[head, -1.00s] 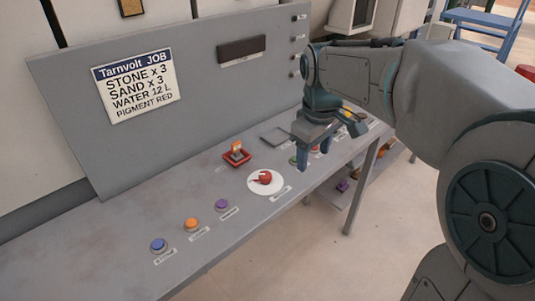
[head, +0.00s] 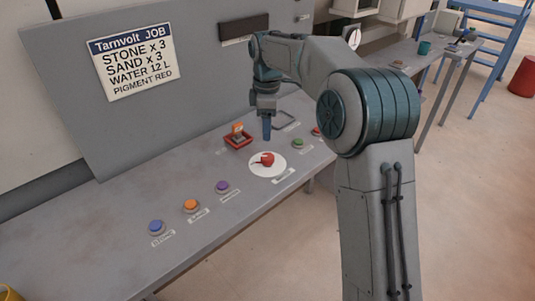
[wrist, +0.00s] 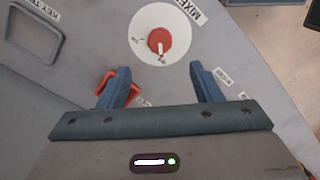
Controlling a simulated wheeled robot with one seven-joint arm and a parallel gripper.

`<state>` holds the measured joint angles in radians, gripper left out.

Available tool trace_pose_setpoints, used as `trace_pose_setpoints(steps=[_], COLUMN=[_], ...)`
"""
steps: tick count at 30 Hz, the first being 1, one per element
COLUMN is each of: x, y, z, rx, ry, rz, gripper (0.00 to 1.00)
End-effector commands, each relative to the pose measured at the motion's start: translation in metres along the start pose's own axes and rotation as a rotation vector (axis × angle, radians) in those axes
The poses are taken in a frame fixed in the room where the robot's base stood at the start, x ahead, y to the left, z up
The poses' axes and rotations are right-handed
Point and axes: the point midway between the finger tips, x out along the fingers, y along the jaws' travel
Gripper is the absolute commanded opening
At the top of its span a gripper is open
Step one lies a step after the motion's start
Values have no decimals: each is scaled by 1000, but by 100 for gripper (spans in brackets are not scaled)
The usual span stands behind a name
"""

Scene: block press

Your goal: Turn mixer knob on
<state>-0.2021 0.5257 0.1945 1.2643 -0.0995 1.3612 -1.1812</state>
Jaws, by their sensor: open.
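The mixer knob (head: 265,160) is a red knob with a pointer on a round white dial plate (head: 281,164) on the grey panel top. In the wrist view the red knob (wrist: 160,38) sits on its white dial (wrist: 139,28), next to a "MIXER" label, with a pale pointer line. My gripper (head: 267,137) points down just behind the dial and appears apart from the knob. In the wrist view my gripper (wrist: 160,84) is open and empty, its two fingers spread, with the knob ahead of the gap between them.
A grey key tray (wrist: 36,30) lies nearby. Blue (head: 156,227), orange (head: 191,205), purple (head: 222,187) and green (head: 298,143) buttons line the front.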

Motion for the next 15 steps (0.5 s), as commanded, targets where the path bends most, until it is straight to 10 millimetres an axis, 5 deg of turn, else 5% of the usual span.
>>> trace_pose_setpoints(steps=[6,15], x=[50,96], y=[-1,0], z=[0,0], rx=[1,2], ry=[-1,-1], rz=[-4,-2], gripper=[59,59])
